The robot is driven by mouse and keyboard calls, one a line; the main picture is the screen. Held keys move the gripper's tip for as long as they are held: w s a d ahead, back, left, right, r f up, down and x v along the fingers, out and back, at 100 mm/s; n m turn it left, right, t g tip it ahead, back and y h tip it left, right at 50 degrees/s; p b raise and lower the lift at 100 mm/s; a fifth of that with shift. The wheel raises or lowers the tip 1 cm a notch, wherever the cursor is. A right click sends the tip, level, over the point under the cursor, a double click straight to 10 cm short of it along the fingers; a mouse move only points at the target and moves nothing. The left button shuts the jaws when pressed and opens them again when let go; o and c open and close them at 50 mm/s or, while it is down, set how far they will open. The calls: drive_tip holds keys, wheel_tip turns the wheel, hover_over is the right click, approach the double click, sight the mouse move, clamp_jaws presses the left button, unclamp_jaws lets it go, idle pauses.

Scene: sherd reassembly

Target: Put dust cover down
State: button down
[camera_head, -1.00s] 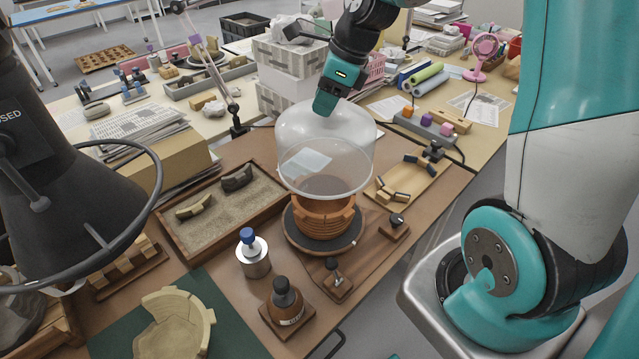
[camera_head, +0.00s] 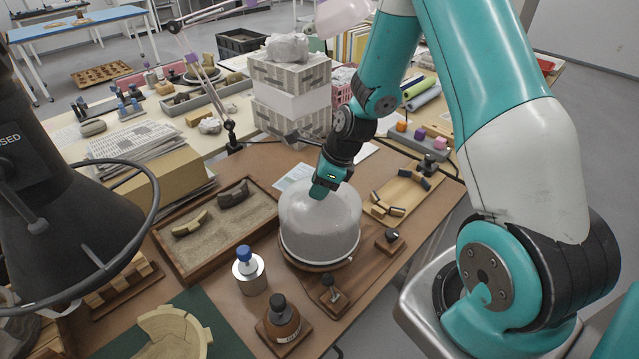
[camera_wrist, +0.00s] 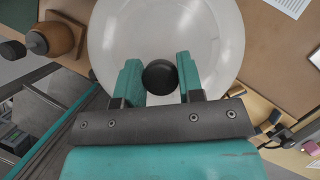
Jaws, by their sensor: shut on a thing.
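The dust cover (camera_head: 321,225) is a clear, frosted-looking dome, upright over the turntable spot in the middle of the bench. Its rim appears at the level of the round board (camera_head: 318,266) below; I cannot tell whether it touches. The terracotta pot seen earlier is hidden by the cover. My gripper (camera_head: 325,190) is at the top of the dome. In the wrist view the cover (camera_wrist: 110,30) fills the centre, and my gripper (camera_wrist: 160,80) has its fingers on either side of the dark round knob (camera_wrist: 160,77), shut on it.
A sand tray (camera_head: 212,232) with sherds lies left of the cover. A sherd board (camera_head: 405,190) and a small knobbed block (camera_head: 391,241) lie to the right.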

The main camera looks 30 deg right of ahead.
drive_tip(key=shift+f+b, duration=0.3)
drive_tip(key=shift+f, duration=0.3)
drive_tip(key=c, duration=0.8)
unclamp_jaws()
drive_tip(key=shift+o, duration=0.2)
drive_tip(key=shift+r, duration=0.15)
